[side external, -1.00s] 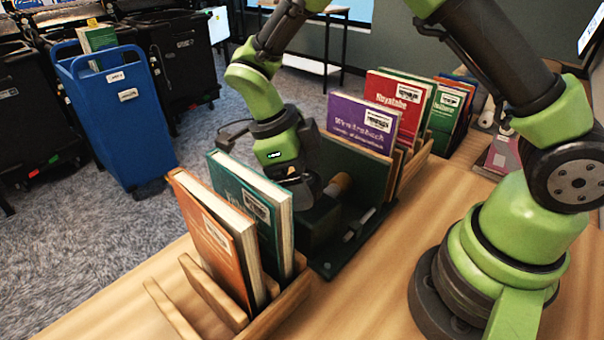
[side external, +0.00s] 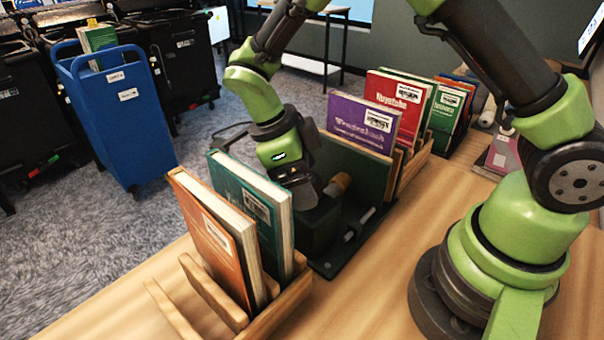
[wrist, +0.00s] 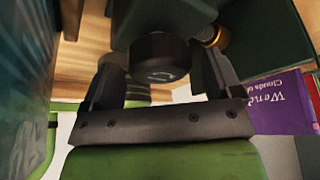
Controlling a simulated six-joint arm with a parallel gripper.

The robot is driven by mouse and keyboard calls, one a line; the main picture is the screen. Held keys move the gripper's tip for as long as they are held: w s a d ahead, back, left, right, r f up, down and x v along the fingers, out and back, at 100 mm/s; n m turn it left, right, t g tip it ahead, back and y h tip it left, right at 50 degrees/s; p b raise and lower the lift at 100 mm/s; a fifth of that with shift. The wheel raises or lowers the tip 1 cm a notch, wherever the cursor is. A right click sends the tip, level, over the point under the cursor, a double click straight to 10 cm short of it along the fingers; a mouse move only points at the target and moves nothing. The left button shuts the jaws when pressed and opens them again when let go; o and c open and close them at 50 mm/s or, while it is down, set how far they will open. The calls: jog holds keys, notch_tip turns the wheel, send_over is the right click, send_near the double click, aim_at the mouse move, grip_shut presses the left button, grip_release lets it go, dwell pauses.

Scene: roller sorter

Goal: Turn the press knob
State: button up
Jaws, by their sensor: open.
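A dark green press (side external: 358,165) stands on the wooden table between two book racks. In the wrist view, the round black press knob (wrist: 160,58), with a pale mark on its face, lies between the fingers of my gripper (wrist: 163,78). The fingers are open, one on each side of the knob, and I cannot tell whether either touches it. In the side view my gripper (side external: 306,192) is over the press's front part and the knob is hidden. A tan cylinder (side external: 339,184) on the press shows just right of the gripper; a brass-coloured part shows in the wrist view (wrist: 214,36).
An orange book (side external: 212,235) and a teal book (side external: 255,210) stand in a wooden rack (side external: 275,312) close in front of the gripper. A purple book (side external: 362,122) and several others stand behind the press. A blue bin (side external: 125,130) stands on the carpet.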

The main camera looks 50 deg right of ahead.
jog(key=v, duration=1)
jog(key=shift+s+d+t+y, duration=1)
jog(key=shift+d, duration=0.1)
jog(key=shift+s+d+f+t+y, duration=0.1)
jog(key=shift+s+d+t+y, duration=0.2)
jog(key=shift+s+t+y, duration=0.15)
jog(key=shift+s+f, duration=0.1)
jog(key=shift+f, duration=0.1)
notch_tip(320, 180, down, 10)
jog(key=shift+r, duration=0.2)
